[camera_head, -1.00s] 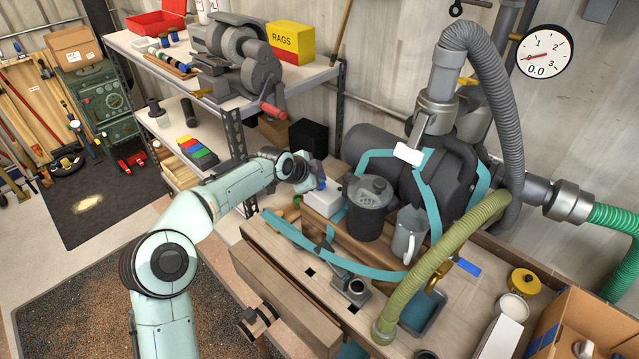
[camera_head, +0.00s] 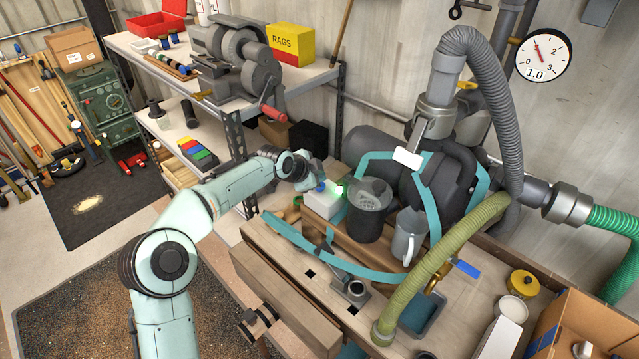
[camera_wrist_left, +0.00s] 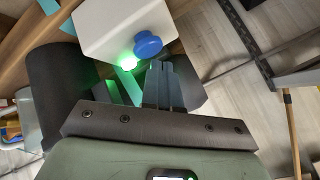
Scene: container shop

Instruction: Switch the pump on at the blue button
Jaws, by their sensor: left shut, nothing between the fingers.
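The blue button (camera_wrist_left: 148,44) sits on a white box (camera_wrist_left: 105,22) in the left wrist view. A green lamp (camera_wrist_left: 128,62) on the box is lit. In the head view the white box (camera_head: 322,204) stands on the wooden bench beside a dark canister, and the green glow shows at its top right. My left gripper (camera_head: 322,184) is at the box, its fingers shut and empty. In the wrist view its fingertips (camera_wrist_left: 160,66) are just below the button; I cannot tell whether they touch it. The round gauge (camera_head: 543,53) on the wall reads 1.0. My right gripper is not in view.
The dark canister (camera_head: 370,215) and a grey jug (camera_head: 408,238) stand right of the box. The pump body (camera_head: 440,185) with teal straps is behind. A ribbed olive hose (camera_head: 440,265) arches over the bench. A metal shelf (camera_head: 238,150) stands left of it.

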